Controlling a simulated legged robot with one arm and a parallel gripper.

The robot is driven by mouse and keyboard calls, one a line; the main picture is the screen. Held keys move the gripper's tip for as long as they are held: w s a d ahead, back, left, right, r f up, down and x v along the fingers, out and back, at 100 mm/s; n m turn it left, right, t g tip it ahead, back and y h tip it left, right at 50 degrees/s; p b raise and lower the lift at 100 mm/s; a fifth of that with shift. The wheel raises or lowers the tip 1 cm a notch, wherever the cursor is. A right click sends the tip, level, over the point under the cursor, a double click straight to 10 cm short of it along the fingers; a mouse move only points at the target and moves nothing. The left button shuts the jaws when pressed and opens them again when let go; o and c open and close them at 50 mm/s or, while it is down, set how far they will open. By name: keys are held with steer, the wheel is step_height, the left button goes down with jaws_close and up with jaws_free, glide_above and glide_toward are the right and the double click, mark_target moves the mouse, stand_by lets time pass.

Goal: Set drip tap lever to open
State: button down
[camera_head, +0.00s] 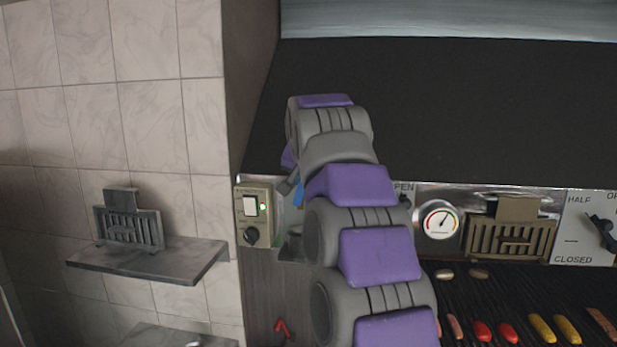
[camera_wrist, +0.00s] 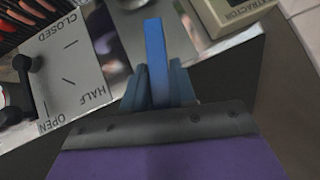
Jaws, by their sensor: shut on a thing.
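A bright blue bar, apparently the drip tap lever (camera_wrist: 154,42), stands between my gripper's fingers in the wrist view. My gripper (camera_wrist: 158,74) has its blue-grey fingers closed around this bar. In the head view my gripper (camera_head: 289,186) is at the left of the grill front, beside the extractor box, and a small blue piece of the lever (camera_head: 299,192) shows next to it. My arm hides most of the tap area there. No marking for the lever's setting is visible, so I cannot tell how it is set.
The extractor switch box (camera_head: 254,215) is close on the left. A plate marked CLOSED, HALF, OPEN (camera_wrist: 68,75) with a black lever (camera_wrist: 24,80) is nearby. A gauge (camera_head: 440,220) and food on the grill lie to the right. A wall shelf (camera_head: 150,260) is at left.

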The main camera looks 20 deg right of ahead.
steer(key=shift+w+a+f+n+g+h+p, duration=0.2)
steer(key=shift+f+n+g+h+p, duration=0.1)
steer(key=shift+g, duration=0.1)
steer(key=shift+a, duration=0.1)
steer(key=c, duration=1.4)
jaws_free()
steer(key=shift+r, duration=0.1)
steer(key=o, duration=0.4)
steer(key=shift+w, duration=0.3)
steer(key=shift+s+r, duration=0.3)
steer(key=shift+s, duration=0.05)
steer(key=p+v, duration=0.2)
steer(key=v, duration=1.4)
steer(key=shift+a+r, duration=0.2)
steer(key=shift+a, duration=0.25)
steer(key=shift+s, duration=0.25)
